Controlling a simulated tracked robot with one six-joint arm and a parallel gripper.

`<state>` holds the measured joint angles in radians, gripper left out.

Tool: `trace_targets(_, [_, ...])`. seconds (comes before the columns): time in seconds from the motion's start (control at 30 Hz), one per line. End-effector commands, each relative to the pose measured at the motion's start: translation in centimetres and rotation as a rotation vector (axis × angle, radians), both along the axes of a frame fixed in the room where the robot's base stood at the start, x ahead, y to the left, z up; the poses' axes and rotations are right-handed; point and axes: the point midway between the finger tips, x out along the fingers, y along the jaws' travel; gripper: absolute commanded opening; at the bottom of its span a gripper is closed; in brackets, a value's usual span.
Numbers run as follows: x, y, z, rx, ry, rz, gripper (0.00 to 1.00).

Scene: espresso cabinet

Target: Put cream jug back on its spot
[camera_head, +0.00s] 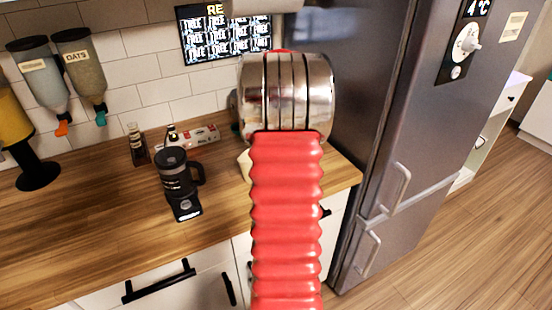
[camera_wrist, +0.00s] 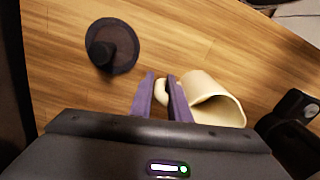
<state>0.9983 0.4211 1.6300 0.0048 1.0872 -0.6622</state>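The cream jug (camera_wrist: 215,98) shows in the wrist view, just right of my fingers, with its mouth facing the lower right of the picture. Its handle (camera_wrist: 160,92) lies between the two purple fingertips of my gripper (camera_wrist: 160,82). The fingers stand apart with the handle in the gap; I cannot tell whether they press on it. In the head view my red and silver arm hides the gripper. A small pale part of what looks like the jug (camera_head: 244,161) shows at the arm's left edge, over the counter.
The wooden counter (camera_head: 110,215) has a black coffee device (camera_head: 178,180), small bottles (camera_head: 136,145) and a box (camera_head: 200,135). Dispensers (camera_head: 85,65) hang on the tiled wall. A grey fridge (camera_head: 430,130) stands right. A dark round base (camera_wrist: 120,45) shows in the wrist view.

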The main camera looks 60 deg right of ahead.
Motion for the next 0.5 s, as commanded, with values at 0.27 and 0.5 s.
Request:
trace_targets(0.27, [0.03,0.02,0.02,0.000,0.000,0.001,0.31])
trace_targets(0.5, [0.05,0.02,0.23,0.000,-0.001,0.001,0.31])
